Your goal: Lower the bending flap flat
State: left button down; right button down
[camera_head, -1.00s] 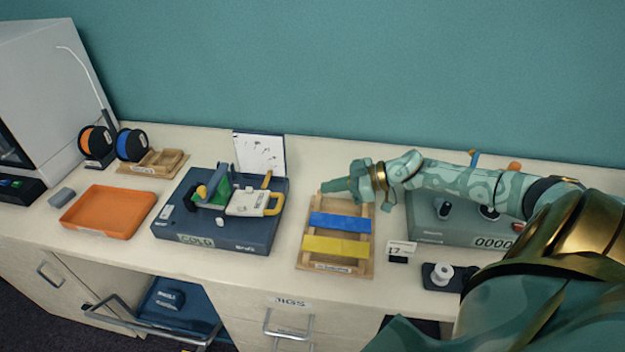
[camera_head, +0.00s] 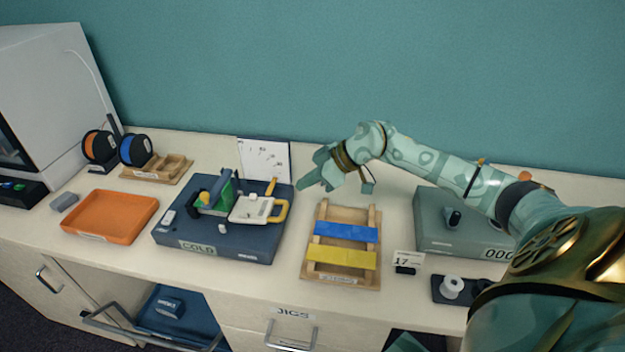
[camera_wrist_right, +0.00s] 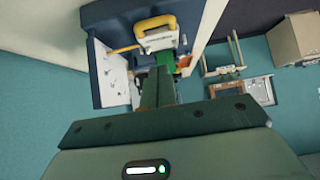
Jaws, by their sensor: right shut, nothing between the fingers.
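The dark blue bending machine (camera_head: 225,246), labelled COLD, stands on the counter left of centre. A pale plate with a yellow loop handle (camera_head: 253,208) on its right side looks like the bending flap; its exact tilt is hard to tell. The plate also shows at the top of the right wrist view (camera_wrist_right: 158,40). My right gripper (camera_head: 303,184) is shut and empty, above the counter just right of the machine and apart from the yellow handle. My left gripper is out of view.
A white panel (camera_head: 264,157) stands behind the machine. A wooden rack (camera_head: 313,272) with blue and yellow strips lies to the right, with a grey-green box (camera_head: 440,235) beyond. An orange tray (camera_head: 107,213) lies to the left.

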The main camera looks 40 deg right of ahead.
aim_at(286, 211)
jog(key=w+a+f+b, duration=0.1)
jog(key=w+a+f, duration=0.2)
jog(key=f, duration=0.5)
jog(key=shift+w, duration=0.15)
jog(key=shift+s+d+f+t+y+p, duration=0.2)
jog(key=shift+f+t+y+p, duration=0.15)
jog(key=shift+f, duration=0.35)
jog(key=shift+f+p, duration=0.3)
jog(key=shift+f, duration=0.3)
jog(key=shift+r, duration=0.1)
